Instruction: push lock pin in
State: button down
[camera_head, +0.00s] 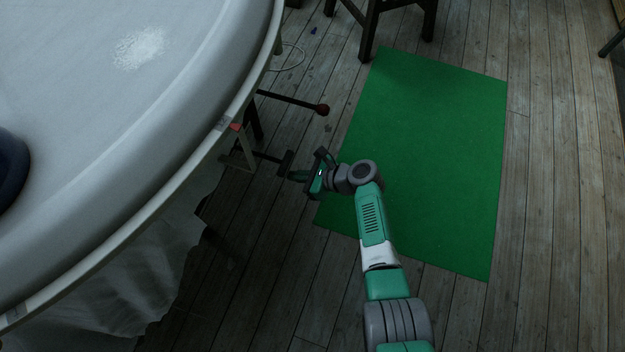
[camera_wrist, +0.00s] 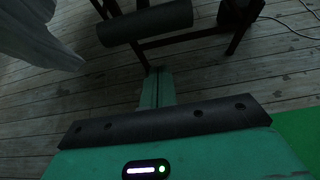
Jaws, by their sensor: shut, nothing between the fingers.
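What looks like the lock pin is a dark rod ending in a black crossbar handle (camera_head: 285,163). It sticks out to the right from under the round table's edge in the head view. In the wrist view the black cylindrical handle (camera_wrist: 145,22) lies across the top, beyond my fingertips. My gripper (camera_head: 297,176) is shut and empty, pointing left at the lower end of the handle. Its closed green fingers also show in the wrist view (camera_wrist: 154,74), just short of the handle; I cannot tell whether they touch it. The pin's inner end is hidden under the table.
A large round grey-white table (camera_head: 120,130) fills the left, with pale cloth (camera_head: 130,270) hanging below it. A green mat (camera_head: 440,130) lies on the plank floor. A dark wooden stool (camera_head: 370,25) stands behind.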

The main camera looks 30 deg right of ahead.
jog(key=r, duration=0.4)
jog(key=shift+w+a, duration=0.1)
jog(key=shift+w, duration=0.1)
notch_tip(320, 180, up, 5)
jog(key=p, duration=0.5)
jog(key=shift+s+f, duration=0.1)
